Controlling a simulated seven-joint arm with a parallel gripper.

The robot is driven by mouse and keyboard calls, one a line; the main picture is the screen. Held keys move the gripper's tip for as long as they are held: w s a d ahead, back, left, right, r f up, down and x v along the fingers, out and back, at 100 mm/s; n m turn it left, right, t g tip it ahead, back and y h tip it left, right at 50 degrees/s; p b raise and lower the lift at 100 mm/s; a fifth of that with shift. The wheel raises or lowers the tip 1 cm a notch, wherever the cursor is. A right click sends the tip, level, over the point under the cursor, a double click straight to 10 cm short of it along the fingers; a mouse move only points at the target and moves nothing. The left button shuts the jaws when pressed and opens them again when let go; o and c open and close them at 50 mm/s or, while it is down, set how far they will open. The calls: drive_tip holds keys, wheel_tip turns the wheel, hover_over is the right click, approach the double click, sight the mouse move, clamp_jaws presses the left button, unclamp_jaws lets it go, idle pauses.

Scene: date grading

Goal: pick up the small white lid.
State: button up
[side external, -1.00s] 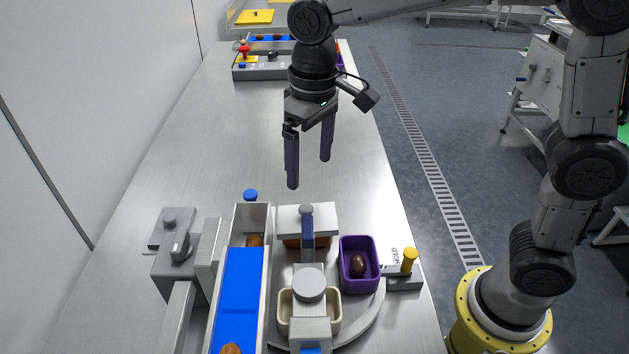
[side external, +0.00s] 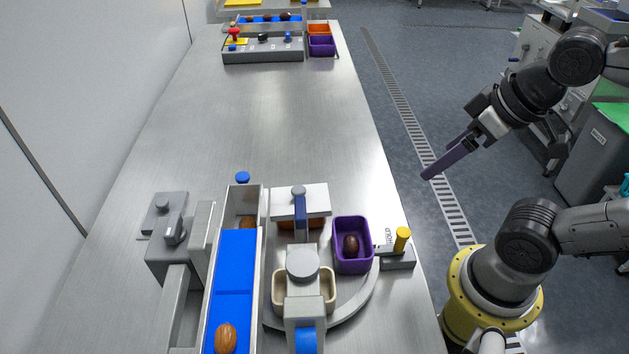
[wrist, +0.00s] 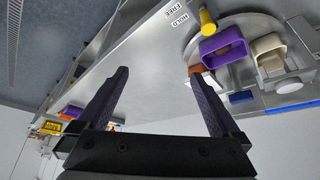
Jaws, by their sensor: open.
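A flat white lid (side external: 316,202) lies over an orange bin (side external: 314,224) on the round grey turntable (side external: 359,303) in the side view. A grey post with a blue arm stands in front of its middle and hides part of it. My gripper (side external: 428,174) is right of the table's edge, over the floor, well apart from the lid and angled down to the left. In the wrist view my gripper (wrist: 158,75) has its two dark fingers wide apart with nothing between them. I cannot make out the lid clearly there.
A purple bin (side external: 353,262) with a date and a cream bin (side external: 279,291) share the turntable. A yellow-knobbed lever (side external: 402,240) stands to their right. A blue conveyor (side external: 235,277) with dates runs on the left. The table's middle (side external: 250,120) is clear.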

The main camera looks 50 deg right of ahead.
idle(0.4)
drive_tip(key=w+a+r+n+y, duration=0.1)
drive_tip(key=w+a+r+n, duration=0.2)
drive_tip(key=w+r+n, duration=0.15)
drive_tip(key=n+g+y, duration=0.3)
drive_tip(key=n, duration=0.2)
hover_over(299, 189)
drive_tip(key=s+d, duration=0.1)
drive_tip(key=d, duration=0.1)
drive_tip(key=shift+m, duration=0.25)
drive_tip(key=f, duration=0.8)
drive_tip(key=shift+s+a+f, duration=0.15)
drive_tip(key=shift+s+f, duration=0.05)
drive_tip(key=shift+f, duration=0.15)
drive_tip(key=shift+d+x, duration=0.2)
drive_tip(key=shift+x, duration=2.95)
drive_tip(key=c, duration=1.1)
drive_tip(key=shift+r, duration=0.1)
